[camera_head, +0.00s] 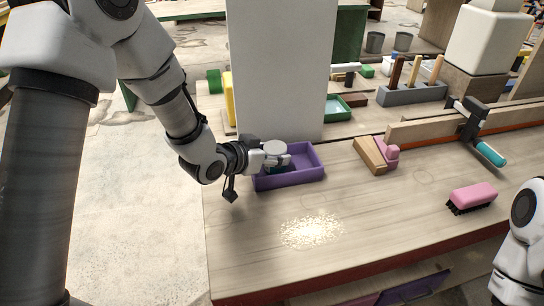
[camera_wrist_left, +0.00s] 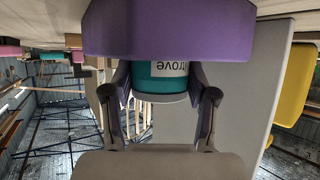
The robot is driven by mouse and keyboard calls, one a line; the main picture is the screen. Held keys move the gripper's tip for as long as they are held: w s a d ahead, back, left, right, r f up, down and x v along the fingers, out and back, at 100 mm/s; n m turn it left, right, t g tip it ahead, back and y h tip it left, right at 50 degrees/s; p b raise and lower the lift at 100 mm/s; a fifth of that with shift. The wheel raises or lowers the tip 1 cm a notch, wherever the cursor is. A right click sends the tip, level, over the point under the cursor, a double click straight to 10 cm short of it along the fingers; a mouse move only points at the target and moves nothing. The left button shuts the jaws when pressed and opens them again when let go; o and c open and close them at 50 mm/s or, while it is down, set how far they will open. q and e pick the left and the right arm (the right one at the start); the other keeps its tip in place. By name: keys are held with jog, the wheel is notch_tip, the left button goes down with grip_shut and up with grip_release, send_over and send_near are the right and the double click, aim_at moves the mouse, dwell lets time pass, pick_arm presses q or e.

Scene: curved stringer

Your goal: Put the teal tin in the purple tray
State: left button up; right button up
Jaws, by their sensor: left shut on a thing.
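The teal tin (camera_wrist_left: 160,86) has a pale lid and dark lettering on a white label. In the wrist view it sits between the two fingers of my left gripper (camera_wrist_left: 162,98), which is shut on it. My right gripper is out of view.
A grey pillar (camera_head: 280,70) rises just behind the tray. To the right are a wood-and-pink block (camera_head: 375,154), a pink brush (camera_head: 471,197) and a clamp (camera_head: 472,122) on a long board. Pale crumbs (camera_head: 311,230) lie in front; the tabletop around them is clear.

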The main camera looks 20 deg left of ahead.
pick_arm(q)
jog(key=o, duration=1.3)
jog(key=shift+a, duration=0.15)
jog(key=shift+c, duration=0.2)
jog(key=shift+s+r, duration=0.1)
jog(key=shift+s, duration=0.05)
jog(key=shift+s+a+r, duration=0.1)
jog(key=shift+s+r, duration=0.05)
jog(key=b+v, duration=0.3)
jog(key=v, duration=0.8)
jog(key=shift+s, duration=0.2)
